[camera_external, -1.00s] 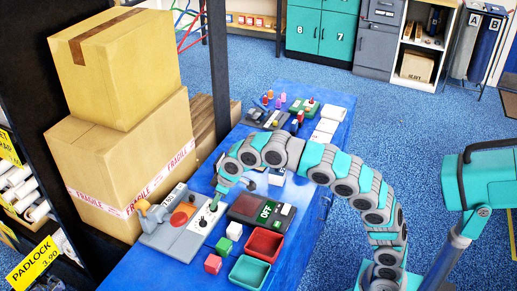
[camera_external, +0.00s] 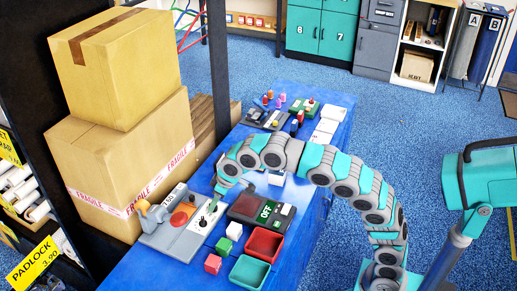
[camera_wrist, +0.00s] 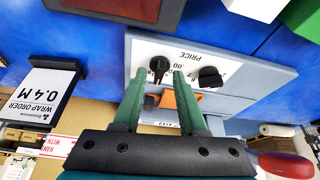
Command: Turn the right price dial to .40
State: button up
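The price device (camera_external: 165,238) is a grey box on the blue table, with a white panel marked PRICE. In the wrist view the panel (camera_wrist: 145,50) appears upside down and carries two black dials. One dial (camera_wrist: 159,65) sits between my fingertips in the picture; given the inverted lettering, it is the right one. The other dial (camera_wrist: 210,78) is just beside my other finger. A printed ".00" shows near the dials. My gripper (camera_wrist: 162,75) has its green fingers apart, with a gap around the first dial; contact is not clear. In the external view my gripper (camera_external: 216,196) is over the panel.
A WRAP ORDER 0.4 M sign (camera_wrist: 45,95) shows in the wrist view. Stacked cartons (camera_external: 120,150) stand to the left.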

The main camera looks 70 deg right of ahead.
jog(key=shift+o, duration=0.6)
jog(key=shift+r, duration=0.1)
jog(key=v, duration=0.7)
jog(key=shift+r+b, duration=0.3)
jog(key=shift+b, duration=0.1)
jog(key=shift+s, duration=0.15)
